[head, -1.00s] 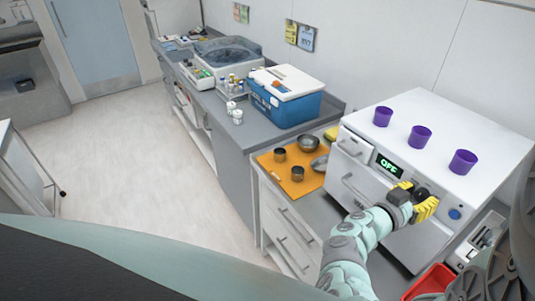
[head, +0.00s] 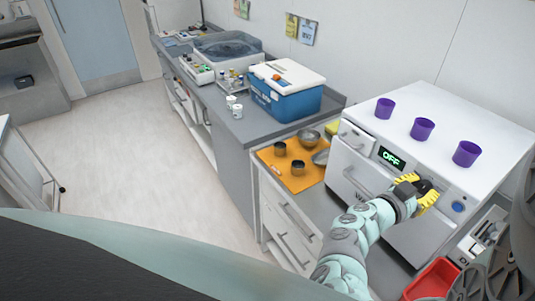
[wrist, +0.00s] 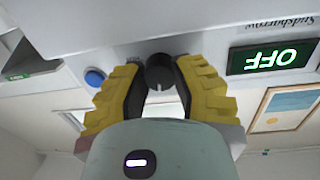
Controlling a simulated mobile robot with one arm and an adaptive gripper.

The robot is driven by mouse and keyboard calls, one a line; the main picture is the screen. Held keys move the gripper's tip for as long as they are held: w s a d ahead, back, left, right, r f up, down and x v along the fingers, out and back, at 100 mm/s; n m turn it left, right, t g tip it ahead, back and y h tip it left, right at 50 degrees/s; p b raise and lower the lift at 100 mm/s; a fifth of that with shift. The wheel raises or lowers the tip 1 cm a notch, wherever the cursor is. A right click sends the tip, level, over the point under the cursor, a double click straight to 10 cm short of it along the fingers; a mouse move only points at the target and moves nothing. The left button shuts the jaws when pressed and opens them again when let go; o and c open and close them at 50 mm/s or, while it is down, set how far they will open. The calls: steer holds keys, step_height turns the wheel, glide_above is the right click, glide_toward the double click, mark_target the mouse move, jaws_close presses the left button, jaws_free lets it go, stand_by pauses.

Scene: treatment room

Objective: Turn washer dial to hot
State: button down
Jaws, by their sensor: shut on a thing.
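The washer (head: 400,228) is a white box-shaped machine at the right of the head view. Its green display (head: 391,158) reads OFF, and it shows upside down in the wrist view (wrist: 273,58). The dial (wrist: 159,72) is a black round knob with a pale mark, seen between my fingers in the wrist view. My gripper (head: 427,193) has yellow ribbed fingers and is at the washer's front panel. In the wrist view my gripper (wrist: 160,80) is shut on the dial, one finger on each side. In the head view the fingers mostly hide the dial.
A blue button (head: 458,207) is right of the dial. Several purple cups, one here (head: 422,129), stand on the washer. An orange mat (head: 282,185) with small dark cups lies on the counter to the left. A red bin (head: 430,281) sits low at the right.

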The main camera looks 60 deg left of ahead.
steer(key=shift+m+b, duration=1.85)
steer(key=shift+m, duration=0.65)
steer(key=c, duration=0.7)
jaws_free()
steer(key=shift+o, duration=0.2)
steer(key=shift+r, duration=0.1)
